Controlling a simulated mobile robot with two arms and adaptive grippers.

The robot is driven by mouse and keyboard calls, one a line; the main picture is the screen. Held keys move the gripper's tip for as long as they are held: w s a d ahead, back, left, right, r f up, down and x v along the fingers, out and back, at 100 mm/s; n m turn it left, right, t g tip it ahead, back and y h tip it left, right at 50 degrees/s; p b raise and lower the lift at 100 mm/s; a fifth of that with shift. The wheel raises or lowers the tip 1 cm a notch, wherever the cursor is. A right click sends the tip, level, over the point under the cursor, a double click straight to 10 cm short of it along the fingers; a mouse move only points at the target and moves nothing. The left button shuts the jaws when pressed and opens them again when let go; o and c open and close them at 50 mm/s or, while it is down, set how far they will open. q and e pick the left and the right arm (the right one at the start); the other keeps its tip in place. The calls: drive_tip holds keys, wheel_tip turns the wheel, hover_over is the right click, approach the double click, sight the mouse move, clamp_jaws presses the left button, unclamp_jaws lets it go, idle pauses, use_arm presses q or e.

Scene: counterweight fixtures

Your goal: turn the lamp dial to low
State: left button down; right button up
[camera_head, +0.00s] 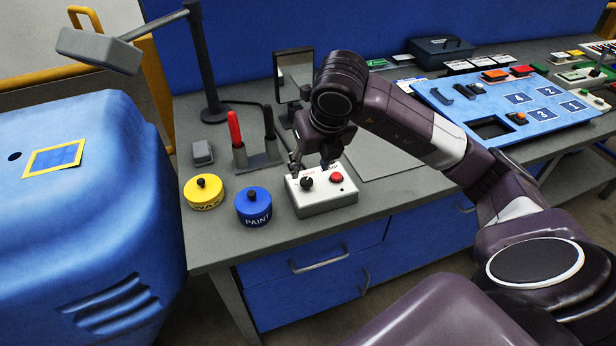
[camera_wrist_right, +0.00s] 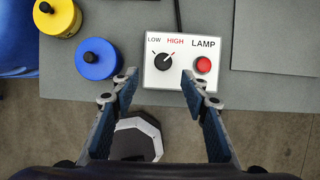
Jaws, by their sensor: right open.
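A red button (camera_wrist_right: 203,64) is to the right of the dial, under LAMP. My right gripper (camera_head: 310,165) is open above the box. In the right wrist view its fingertips (camera_wrist_right: 159,82) are spread on either side of the dial, with nothing between them. My left gripper is not in view.
A blue PAINT tin (camera_head: 254,207) and a yellow WAX tin (camera_head: 204,192) stand left of the box. A holder with a red-handled tool (camera_head: 235,130) and a mirror (camera_head: 294,75) stand behind. A desk lamp (camera_head: 100,50) hangs at upper left. A blue panel (camera_head: 480,115) lies right.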

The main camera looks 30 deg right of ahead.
sight(307, 181)
drive_tip(key=x, duration=0.2)
drive_tip(key=p+x, duration=0.1)
drive_tip(key=x, duration=0.4)
drive_tip(key=shift+d+f, duration=0.3)
drive_tip(key=shift+f, duration=0.05)
